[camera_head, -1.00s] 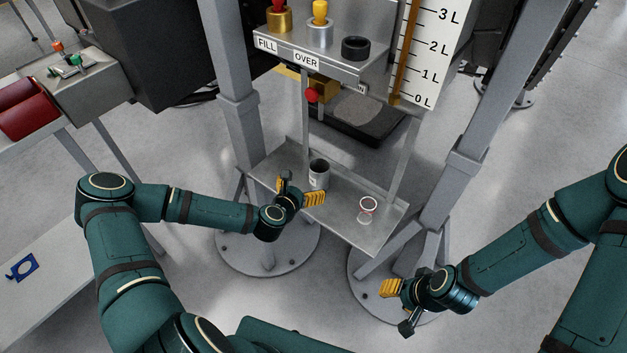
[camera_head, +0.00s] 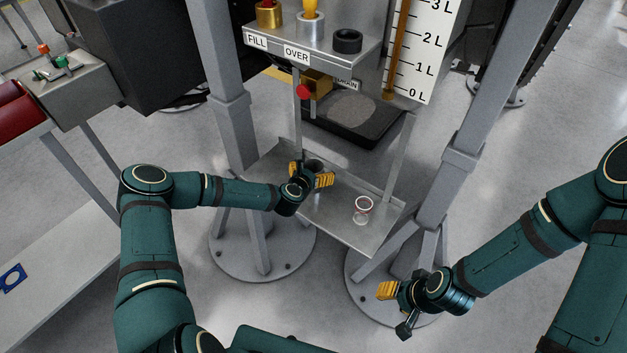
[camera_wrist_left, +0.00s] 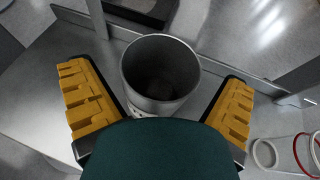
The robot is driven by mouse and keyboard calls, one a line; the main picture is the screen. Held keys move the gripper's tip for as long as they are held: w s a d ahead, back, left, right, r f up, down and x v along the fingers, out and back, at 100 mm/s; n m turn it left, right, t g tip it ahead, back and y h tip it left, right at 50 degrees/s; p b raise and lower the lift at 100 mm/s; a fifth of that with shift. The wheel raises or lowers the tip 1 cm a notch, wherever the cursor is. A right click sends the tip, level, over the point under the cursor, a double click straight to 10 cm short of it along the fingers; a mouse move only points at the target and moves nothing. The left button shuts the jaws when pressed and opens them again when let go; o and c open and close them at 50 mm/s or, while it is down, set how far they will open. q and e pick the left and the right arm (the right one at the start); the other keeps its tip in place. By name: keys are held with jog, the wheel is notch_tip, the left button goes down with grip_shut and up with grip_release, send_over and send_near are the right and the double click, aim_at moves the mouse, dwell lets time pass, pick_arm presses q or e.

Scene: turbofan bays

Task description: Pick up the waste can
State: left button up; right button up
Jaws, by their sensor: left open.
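The waste can, a grey metal open-topped can (camera_head: 316,164), stands upright on the metal shelf (camera_head: 345,232), partly hidden behind my left gripper (camera_head: 312,176). In the left wrist view the can (camera_wrist_left: 160,72) shows its round rim and dark, empty-looking inside. My left gripper is open, with one yellow-padded finger on each side of the can in that view. Gaps show between the pads and the can, and the can's lower part is hidden by my gripper. My right gripper (camera_head: 396,310) hangs apart, low in front of the shelf's right side; its fingers look spread.
A clear cup with a red ring (camera_head: 363,208) stands on the shelf to the right of the can. Grey posts (camera_head: 232,130) flank the shelf. A valve panel (camera_head: 320,55) hangs above it. A black tray (camera_head: 355,128) lies behind.

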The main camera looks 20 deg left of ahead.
pick_arm(q)
jog(key=shift+w+f, duration=0.2)
jog(key=shift+w, duration=0.4)
jog(key=c, duration=1.4)
